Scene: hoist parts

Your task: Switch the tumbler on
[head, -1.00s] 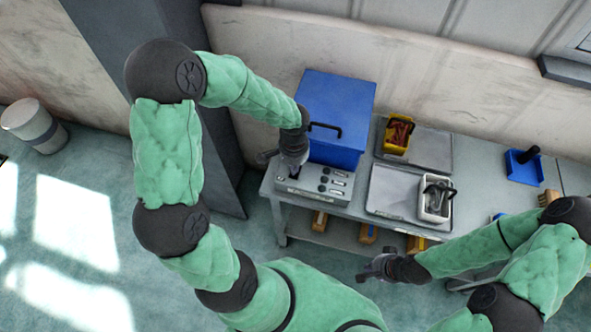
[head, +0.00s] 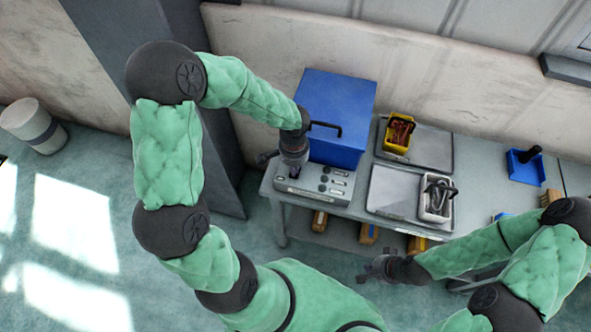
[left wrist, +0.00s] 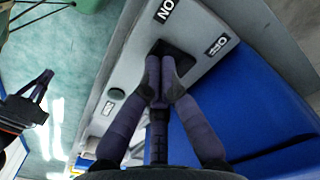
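The tumbler (left wrist: 176,52) is a dark switch on the sloped grey control box, between the ON and OFF labels in the left wrist view. My left gripper (left wrist: 162,78) is at the tumbler, its purple fingertips drawn together over its near side. They hide part of it, and I cannot tell whether its lever is between them. In the head view my left gripper (head: 290,172) is over the left part of the control box (head: 318,186). My right gripper (head: 374,268) is in front of the table, away from the box, with its fingers spread and empty.
A blue bin (head: 338,110) with a black handle stands right behind the control box. Grey trays, a yellow container (head: 398,134) and a white container (head: 437,199) are on the table to the right. Open floor lies to the left.

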